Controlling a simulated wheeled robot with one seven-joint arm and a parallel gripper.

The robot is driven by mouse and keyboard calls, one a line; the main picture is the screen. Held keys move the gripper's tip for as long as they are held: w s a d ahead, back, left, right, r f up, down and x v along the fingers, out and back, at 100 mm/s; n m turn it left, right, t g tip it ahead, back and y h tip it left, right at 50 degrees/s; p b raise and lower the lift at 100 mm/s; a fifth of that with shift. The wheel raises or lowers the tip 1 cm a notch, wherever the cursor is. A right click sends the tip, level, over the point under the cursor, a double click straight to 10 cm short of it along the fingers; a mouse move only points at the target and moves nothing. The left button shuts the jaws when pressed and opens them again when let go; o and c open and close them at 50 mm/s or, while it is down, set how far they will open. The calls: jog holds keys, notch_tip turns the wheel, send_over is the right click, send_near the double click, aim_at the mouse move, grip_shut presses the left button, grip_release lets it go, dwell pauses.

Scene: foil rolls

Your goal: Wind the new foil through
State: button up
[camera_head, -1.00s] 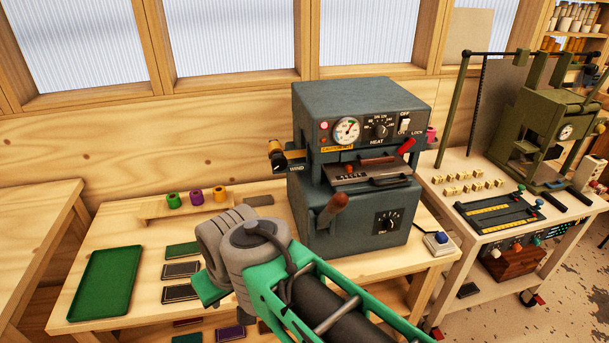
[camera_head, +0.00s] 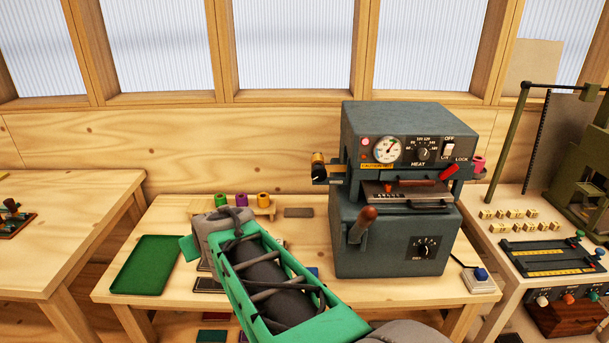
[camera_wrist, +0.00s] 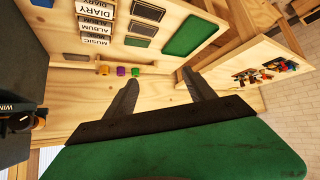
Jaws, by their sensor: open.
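The grey foil press (camera_head: 400,190) stands on the wooden table. A gold foil roll with a black knob (camera_head: 319,167) is on its left side, by the WIND side; it shows at the left edge of the wrist view (camera_wrist: 38,122). A pink roll end (camera_head: 478,164) shows on its right side. Green (camera_head: 221,201), purple (camera_head: 242,200) and gold (camera_head: 263,200) spare rolls stand on a small wooden shelf. My gripper (camera_wrist: 160,90) is open and empty in the wrist view, with the rolls beyond its left finger. In the head view my arm hides the fingers.
A green tray (camera_head: 146,265) lies at the table's left. The wrist view shows book covers (camera_wrist: 95,25) on the table. A blue button box (camera_head: 480,279) sits at the right front corner. Another bench (camera_head: 60,250) stands left, an olive press (camera_head: 582,170) right.

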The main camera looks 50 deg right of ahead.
jog(key=w+d+f+m+t+h+b, duration=0.1)
jog(key=w+d+m+t+h, duration=0.15)
jog(key=d, duration=1.15)
jog(key=m+h+b, duration=0.2)
jog(key=m+h, duration=0.1)
jog(key=h, duration=0.5)
send_near(319, 175)
jog(key=x, duration=0.6)
jog(key=shift+f, duration=0.3)
jog(key=shift+h, duration=0.25)
jog(key=p+x, duration=0.1)
jog(key=x, duration=0.3)
jog(key=p+x, duration=0.1)
jog(key=x, duration=0.1)
jog(key=shift+w+d+r+p, duration=0.2)
jog(key=shift+r+p, duration=0.1)
jog(key=shift+w+d, duration=0.4)
jog(key=shift+d, duration=0.05)
jog(key=shift+c, duration=0.4)
jog(key=c, duration=1.3)
jog(key=shift+f, duration=0.1)
